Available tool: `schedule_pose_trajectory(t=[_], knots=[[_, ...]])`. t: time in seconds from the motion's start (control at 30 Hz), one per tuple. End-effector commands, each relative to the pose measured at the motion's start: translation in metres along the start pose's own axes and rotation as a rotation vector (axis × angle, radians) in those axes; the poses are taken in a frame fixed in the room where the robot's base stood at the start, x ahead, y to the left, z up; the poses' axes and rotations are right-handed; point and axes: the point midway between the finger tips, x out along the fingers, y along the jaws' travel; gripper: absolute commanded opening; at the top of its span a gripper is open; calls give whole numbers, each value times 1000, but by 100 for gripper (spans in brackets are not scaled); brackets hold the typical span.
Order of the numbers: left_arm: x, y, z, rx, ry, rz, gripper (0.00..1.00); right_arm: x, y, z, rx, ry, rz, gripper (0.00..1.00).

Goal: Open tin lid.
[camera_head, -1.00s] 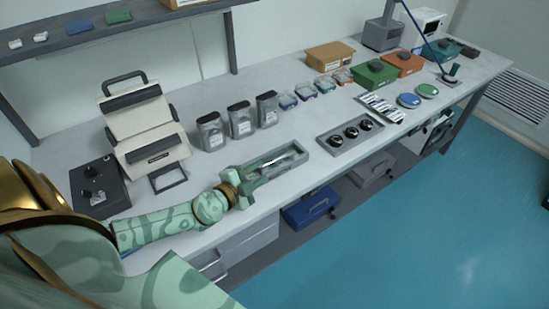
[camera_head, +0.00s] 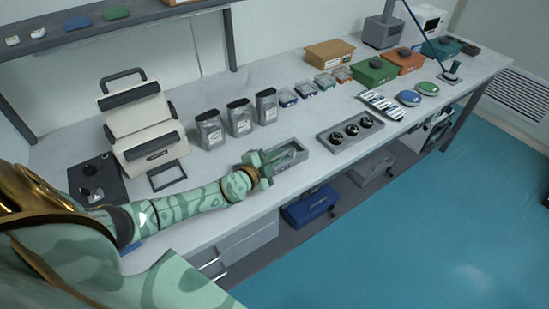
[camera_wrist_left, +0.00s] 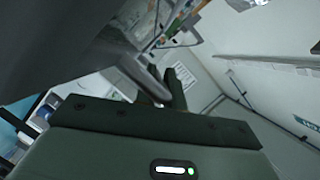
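My left gripper (camera_head: 270,164) is over the near end of a shallow grey tray (camera_head: 303,150) at the front of the bench. In the left wrist view the fingers (camera_wrist_left: 168,88) show against a blurred background. No tin is plainly marked out. A blue round flat container (camera_head: 410,98) and a green one (camera_head: 428,89) lie to the right, both looking covered. My right gripper is not in view.
The bench's front edge is close.

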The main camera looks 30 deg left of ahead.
Motion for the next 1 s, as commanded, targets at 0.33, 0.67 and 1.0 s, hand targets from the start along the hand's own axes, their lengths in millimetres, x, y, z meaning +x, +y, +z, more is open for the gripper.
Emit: schedule_pose_trajectory(t=[0.33,0.67,1.0], knots=[[-1,-5,-1,-43,1,17,0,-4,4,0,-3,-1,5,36],[-1,-28,-2,-251,4,98,0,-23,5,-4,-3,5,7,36],[2,-56,7,-548,4,216,0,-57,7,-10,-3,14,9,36]])
